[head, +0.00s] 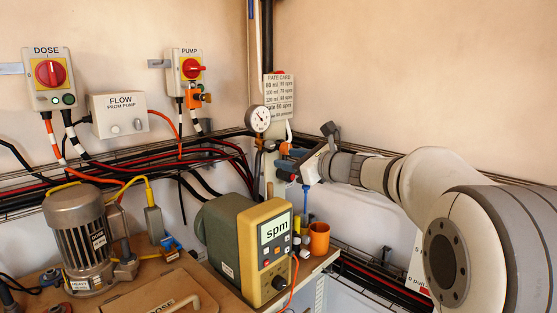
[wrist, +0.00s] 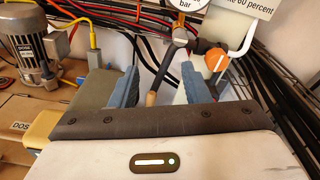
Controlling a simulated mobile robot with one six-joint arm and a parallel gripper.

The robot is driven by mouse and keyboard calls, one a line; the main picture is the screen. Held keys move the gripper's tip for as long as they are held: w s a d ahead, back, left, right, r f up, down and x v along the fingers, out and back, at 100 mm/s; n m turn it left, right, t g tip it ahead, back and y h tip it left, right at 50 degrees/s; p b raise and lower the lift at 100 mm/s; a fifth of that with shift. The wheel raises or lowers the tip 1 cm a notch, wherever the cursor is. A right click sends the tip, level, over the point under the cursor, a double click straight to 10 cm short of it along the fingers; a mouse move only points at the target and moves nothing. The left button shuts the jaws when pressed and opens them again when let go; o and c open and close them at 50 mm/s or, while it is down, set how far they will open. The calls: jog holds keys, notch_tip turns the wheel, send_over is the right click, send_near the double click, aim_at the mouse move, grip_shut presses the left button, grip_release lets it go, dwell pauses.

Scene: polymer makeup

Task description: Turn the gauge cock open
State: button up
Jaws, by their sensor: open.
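The pressure gauge (head: 259,119) is on the wall pipework in the head view. Its lower edge (wrist: 183,5) shows at the top of the wrist view. Below it is the gauge cock (wrist: 180,36), with a lever (wrist: 165,66) slanting down and left to a tan end (wrist: 151,99). My gripper (wrist: 159,69) is open, with blue fingers on both sides of the lever in the wrist view. Gaps show on both sides, and I cannot tell the depth between fingers and lever. In the head view my gripper (head: 284,164) is just below and right of the gauge.
An orange knob (wrist: 216,60) sits close beside my right finger. A white pipe (wrist: 245,38) and dark cables run nearby. The green and yellow spm pump unit (head: 265,245) and an orange cup (head: 319,238) stand below. A motor (head: 79,238) is at left.

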aim_at(272, 145)
jog(key=shift+w+a+r+m+t, duration=0.3)
jog(key=shift+w+a, duration=0.4)
jog(key=shift+w, duration=0.65)
jog(key=shift+w+a+r+m+t, duration=0.15)
jog(key=shift+w+a+m, duration=0.2)
jog(key=shift+w+a, duration=0.7)
jog(key=shift+w+a+r+m+t, duration=0.1)
jog(key=shift+w+a+m+t, duration=0.25)
jog(key=shift+w, duration=1.25)
